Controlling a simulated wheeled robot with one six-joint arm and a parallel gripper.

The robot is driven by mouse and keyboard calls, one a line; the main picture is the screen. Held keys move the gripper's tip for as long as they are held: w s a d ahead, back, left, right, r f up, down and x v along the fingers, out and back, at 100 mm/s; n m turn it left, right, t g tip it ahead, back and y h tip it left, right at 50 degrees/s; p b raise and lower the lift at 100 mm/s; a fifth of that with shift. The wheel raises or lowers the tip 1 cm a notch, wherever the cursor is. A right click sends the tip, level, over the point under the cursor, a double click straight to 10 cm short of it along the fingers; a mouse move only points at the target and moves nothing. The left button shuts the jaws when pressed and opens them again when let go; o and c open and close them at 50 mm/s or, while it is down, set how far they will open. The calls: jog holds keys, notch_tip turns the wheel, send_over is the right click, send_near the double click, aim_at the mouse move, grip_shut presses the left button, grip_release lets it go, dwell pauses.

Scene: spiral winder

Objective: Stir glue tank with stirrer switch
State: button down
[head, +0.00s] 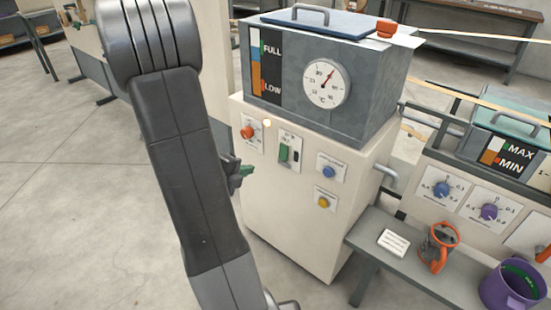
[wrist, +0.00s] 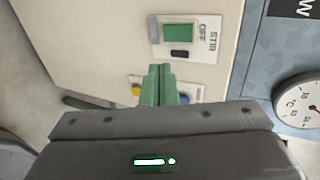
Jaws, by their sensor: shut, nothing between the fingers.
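The stirrer switch (head: 284,153) is a green switch on a white plate on the cream cabinet's front. In the wrist view the stirrer switch (wrist: 178,33) shows beside the words STIR and OFF, with a small dark piece next to it. I cannot tell which way it is set. The grey glue tank (head: 375,92) sits on the cabinet, with a FULL/LOW gauge, a round dial and a blue lid lying on top. My gripper (head: 248,170) is left of the switch in the head view, apart from it. In the wrist view my gripper (wrist: 160,70) has its green fingers shut and empty, pointing toward the plate.
A red knob (head: 248,132), a blue button (head: 328,172) and a yellow button (head: 324,202) surround the switch. A pipe (head: 387,174) sticks out at the cabinet's right.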

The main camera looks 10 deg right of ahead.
aim_at(282, 158)
jog(key=x, duration=0.4)
jog(key=b+x, duration=0.1)
jog(key=x, duration=0.4)
jog(key=r+b+x, duration=0.1)
jog(key=x, duration=0.4)
jog(key=shift+w+d, duration=0.1)
jog(key=shift+d, duration=0.05)
jog(key=shift+w+d+b, duration=0.15)
jog(key=shift+d+b, duration=0.05)
jog(key=shift+b, duration=0.1)
jog(key=shift+r+p, duration=0.65)
jog(key=shift+r, duration=0.15)
jog(key=shift+a, duration=0.1)
